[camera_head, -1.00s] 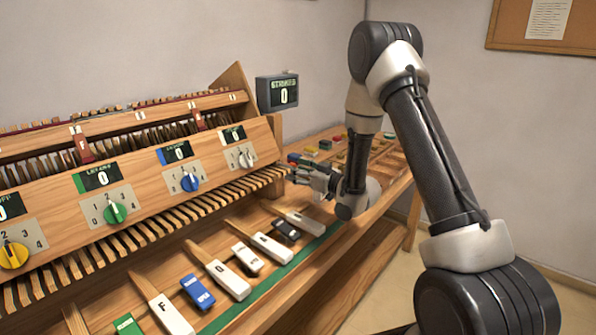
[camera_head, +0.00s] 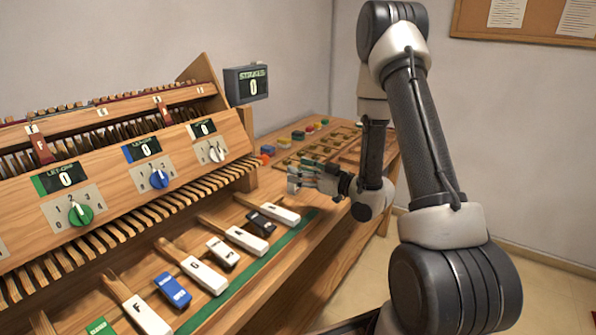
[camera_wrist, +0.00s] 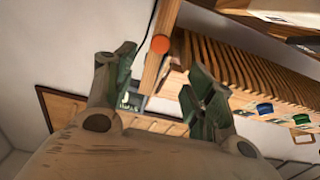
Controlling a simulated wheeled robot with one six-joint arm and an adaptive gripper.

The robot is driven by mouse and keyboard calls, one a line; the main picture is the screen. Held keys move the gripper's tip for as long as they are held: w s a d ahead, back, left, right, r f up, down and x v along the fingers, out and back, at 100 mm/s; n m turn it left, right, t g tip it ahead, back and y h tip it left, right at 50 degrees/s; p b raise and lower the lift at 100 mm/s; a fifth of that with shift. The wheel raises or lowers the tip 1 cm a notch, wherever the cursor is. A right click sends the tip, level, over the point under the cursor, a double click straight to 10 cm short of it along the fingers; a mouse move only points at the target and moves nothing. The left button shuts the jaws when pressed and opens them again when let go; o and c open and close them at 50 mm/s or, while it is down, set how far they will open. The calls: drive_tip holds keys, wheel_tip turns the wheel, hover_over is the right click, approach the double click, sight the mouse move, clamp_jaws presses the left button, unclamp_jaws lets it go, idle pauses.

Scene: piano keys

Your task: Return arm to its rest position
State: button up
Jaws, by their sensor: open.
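My gripper (camera_head: 312,180) is open and empty in the head view, held above the far end of the row of piano keys. My arm reaches up from the lower right and bends down to it. In the wrist view its two green-padded fingers (camera_wrist: 160,97) are spread apart with nothing between them. White keys (camera_head: 203,274) lie in a row along the wooden bench, with a blue block (camera_head: 173,291) and a dark block (camera_head: 261,223) among them.
A wooden panel with a green knob (camera_head: 81,214) and a blue knob (camera_head: 159,179) stands at left. A small display (camera_head: 246,85) reads 0. A wooden tray with coloured pieces (camera_head: 298,135) lies behind my gripper. Open floor (camera_head: 560,295) is at right.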

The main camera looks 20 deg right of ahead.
drive_tip(key=d+r+g+h, duration=0.2)
drive_tip(key=d+r+h, duration=0.4)
drive_tip(key=r+h, duration=0.1)
drive_tip(key=s+d+r+m+g+h, duration=0.3)
drive_tip(key=s+d+r+m+h, duration=0.15)
drive_tip(key=s+r, duration=0.35)
drive_tip(key=s+a+m+g, duration=0.2)
drive_tip(key=s+g, duration=0.3)
drive_tip(key=s, duration=2)
drive_tip(key=shift+s+a+r+m+y, duration=0.2)
drive_tip(key=shift+a+r+m+y, duration=0.15)
drive_tip(key=shift+a+r+y, duration=0.1)
